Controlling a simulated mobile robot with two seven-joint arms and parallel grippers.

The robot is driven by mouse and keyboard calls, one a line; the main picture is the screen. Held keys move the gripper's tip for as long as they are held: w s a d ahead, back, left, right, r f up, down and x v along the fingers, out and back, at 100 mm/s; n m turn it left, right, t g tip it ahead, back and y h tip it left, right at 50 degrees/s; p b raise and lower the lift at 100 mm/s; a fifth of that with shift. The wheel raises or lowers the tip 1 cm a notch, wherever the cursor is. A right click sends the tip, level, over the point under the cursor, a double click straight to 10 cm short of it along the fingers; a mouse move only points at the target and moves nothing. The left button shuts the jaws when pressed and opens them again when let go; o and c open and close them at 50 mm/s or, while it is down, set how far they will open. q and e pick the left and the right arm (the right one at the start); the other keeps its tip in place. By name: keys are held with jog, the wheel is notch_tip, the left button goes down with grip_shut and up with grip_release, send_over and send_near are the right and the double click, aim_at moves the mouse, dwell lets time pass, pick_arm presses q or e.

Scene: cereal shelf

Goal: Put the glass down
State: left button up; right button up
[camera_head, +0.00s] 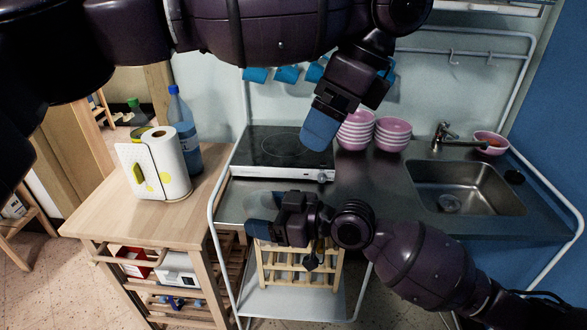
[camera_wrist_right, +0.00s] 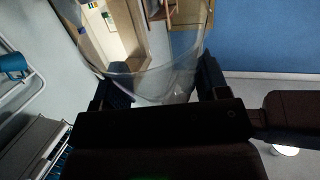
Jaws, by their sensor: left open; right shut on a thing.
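A clear glass (camera_head: 264,199) lies on its side, or nearly so, in my right gripper (camera_head: 258,215) near the front left edge of the counter. In the right wrist view the transparent glass (camera_wrist_right: 150,78) sits between the two fingers of my right gripper (camera_wrist_right: 160,92). I cannot tell whether the glass touches the counter. My left gripper (camera_head: 319,133) is open and empty, with blue fingertips, above the counter beside the stove. My right forearm hides part of the counter front.
A stove (camera_head: 280,148), stacked pink bowls (camera_head: 392,133) and a sink (camera_head: 465,187) are on the metal counter (camera_head: 370,195). A wooden cart (camera_head: 120,215) at left carries a paper towel roll (camera_head: 165,165) and blue bottle (camera_head: 185,130). A wooden crate (camera_head: 300,268) stands below.

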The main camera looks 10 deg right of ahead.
aim_at(262, 199)
pick_arm(q)
jog(key=w+a+f+n+g+h, duration=0.1)
jog(key=w+a+f+h, duration=0.1)
jog(key=a, duration=0.3)
jog(key=w+a+f+h, duration=0.2)
jog(key=w+a, duration=0.1)
jog(key=a, duration=0.3)
jog(key=shift+h, duration=0.3)
jog(key=f, duration=0.4)
jog(key=d+f, duration=0.1)
jog(key=f, duration=0.6)
jog(key=shift+s+d+f, duration=0.25)
jog(key=shift+d+f, duration=0.05)
jog(key=shift+f, duration=0.05)
